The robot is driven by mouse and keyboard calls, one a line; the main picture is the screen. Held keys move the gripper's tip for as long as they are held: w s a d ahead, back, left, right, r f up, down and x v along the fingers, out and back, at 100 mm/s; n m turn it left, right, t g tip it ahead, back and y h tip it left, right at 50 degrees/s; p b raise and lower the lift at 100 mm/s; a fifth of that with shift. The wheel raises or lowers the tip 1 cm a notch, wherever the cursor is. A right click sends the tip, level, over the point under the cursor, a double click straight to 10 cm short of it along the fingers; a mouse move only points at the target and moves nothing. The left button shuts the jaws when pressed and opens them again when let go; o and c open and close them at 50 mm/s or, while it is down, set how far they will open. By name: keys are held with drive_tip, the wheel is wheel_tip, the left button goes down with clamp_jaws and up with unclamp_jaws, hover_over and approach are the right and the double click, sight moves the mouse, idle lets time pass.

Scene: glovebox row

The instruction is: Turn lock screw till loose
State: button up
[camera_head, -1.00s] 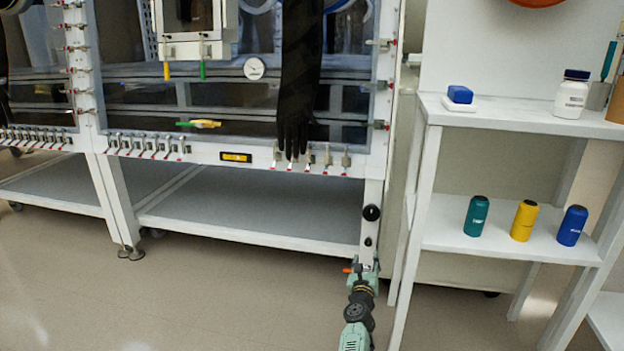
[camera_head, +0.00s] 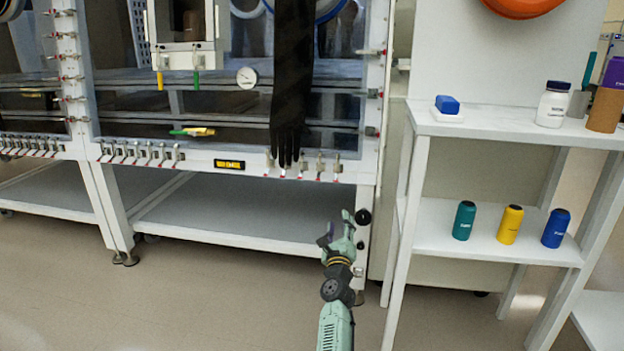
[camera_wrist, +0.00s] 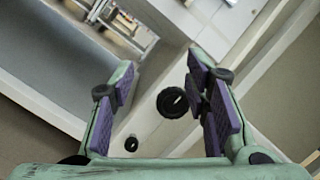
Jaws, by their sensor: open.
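A round black knob (camera_head: 363,216) sits on the white right leg of the glovebox frame. I cannot tell for sure that it is the lock screw. In the wrist view a large black ring-shaped knob (camera_wrist: 172,102) shows between the two purple-padded fingers, closer to the right one. A smaller black knob (camera_wrist: 131,144) shows lower left of it. My gripper (camera_head: 337,228) is open and empty, just left of the leg in the head view. The wrist view also shows my gripper (camera_wrist: 162,66) with its fingers apart. No contact with a knob is visible.
The glovebox's lower shelf (camera_head: 240,215) lies left of my gripper. A white shelf unit (camera_head: 430,215) stands close on the right, with teal (camera_head: 464,221), yellow (camera_head: 510,225) and blue (camera_head: 555,229) bottles. A black glove (camera_head: 291,90) hangs above. The floor in front is free.

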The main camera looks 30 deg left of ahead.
drive_tip(key=s+a+r+n+y+p, duration=0.1)
drive_tip(key=s+a+r+n+y, duration=0.1)
drive_tip(key=r, duration=0.6)
drive_tip(key=s+a+r+n+t+y+p, duration=0.1)
drive_tip(key=s+a+r+n, duration=0.2)
drive_tip(key=s+r+n, duration=0.2)
wheel_tip(320, 180, up, 4)
drive_tip(key=shift+a+f+y+p, duration=0.2)
drive_tip(key=shift+a+y+p, duration=0.15)
drive_tip(key=shift+a+y, duration=0.05)
